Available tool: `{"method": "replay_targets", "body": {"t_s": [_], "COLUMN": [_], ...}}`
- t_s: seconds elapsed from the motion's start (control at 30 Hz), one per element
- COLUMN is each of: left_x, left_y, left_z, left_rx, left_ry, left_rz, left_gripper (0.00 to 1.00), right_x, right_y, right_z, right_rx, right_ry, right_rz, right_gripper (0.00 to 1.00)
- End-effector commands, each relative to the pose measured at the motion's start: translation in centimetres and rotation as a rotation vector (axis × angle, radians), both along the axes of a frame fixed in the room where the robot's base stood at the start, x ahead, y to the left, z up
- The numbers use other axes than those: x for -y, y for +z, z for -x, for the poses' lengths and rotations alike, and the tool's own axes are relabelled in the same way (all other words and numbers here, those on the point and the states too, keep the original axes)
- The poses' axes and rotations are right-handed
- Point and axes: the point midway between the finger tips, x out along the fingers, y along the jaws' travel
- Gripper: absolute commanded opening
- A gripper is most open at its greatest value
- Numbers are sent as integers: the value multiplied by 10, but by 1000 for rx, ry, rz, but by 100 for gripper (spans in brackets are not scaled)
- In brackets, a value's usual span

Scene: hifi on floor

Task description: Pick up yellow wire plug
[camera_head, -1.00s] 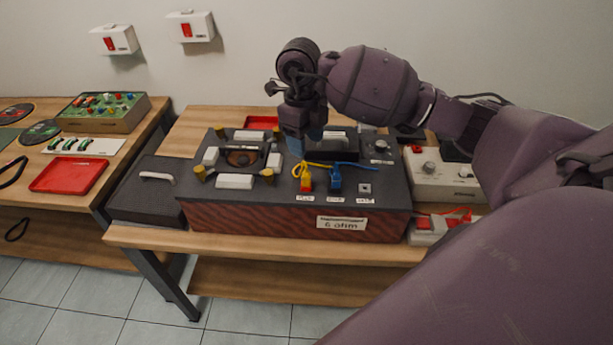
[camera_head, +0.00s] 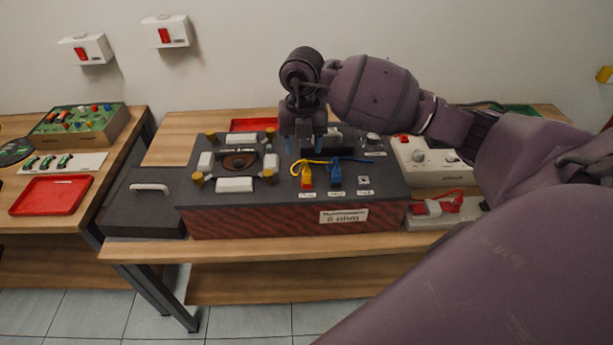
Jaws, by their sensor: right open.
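The yellow wire plug (camera_head: 306,175) stands upright in the top face of the dark box (camera_head: 220,222) marked "ohm", near its front edge, with a red part at its base. My right gripper (camera_head: 303,146) points down over the box, behind and a little above the yellow plug. It is open and empty, with its blue fingertips apart. My left gripper is not in view.
A round speaker-like part (camera_head: 238,162) with white and yellow blocks sits on the box's left. A white device (camera_head: 440,165) stands at right, with a red-clipped unit (camera_head: 437,207) before it. A red tray (camera_head: 50,195) lies on the left table.

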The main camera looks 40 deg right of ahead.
Motion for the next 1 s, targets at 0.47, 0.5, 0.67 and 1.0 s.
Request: {"method": "replay_targets", "body": {"t_s": [0.47, 0.5, 0.67, 1.0], "left_x": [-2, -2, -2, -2], "left_y": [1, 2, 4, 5], "left_z": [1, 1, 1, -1], "left_rx": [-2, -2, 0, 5], "left_ry": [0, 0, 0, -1], "left_rz": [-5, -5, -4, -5], "left_gripper": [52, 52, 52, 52], "right_x": [1, 2, 4, 4], "right_y": [-48, -52, -74, -90], "right_z": [3, 4, 8, 7], "right_rx": [-3, -3, -3, -1], "right_ry": [2, 3, 1, 3], "right_rz": [-1, -1, -1, 0], "right_gripper": [52, 52, 52, 52]}}
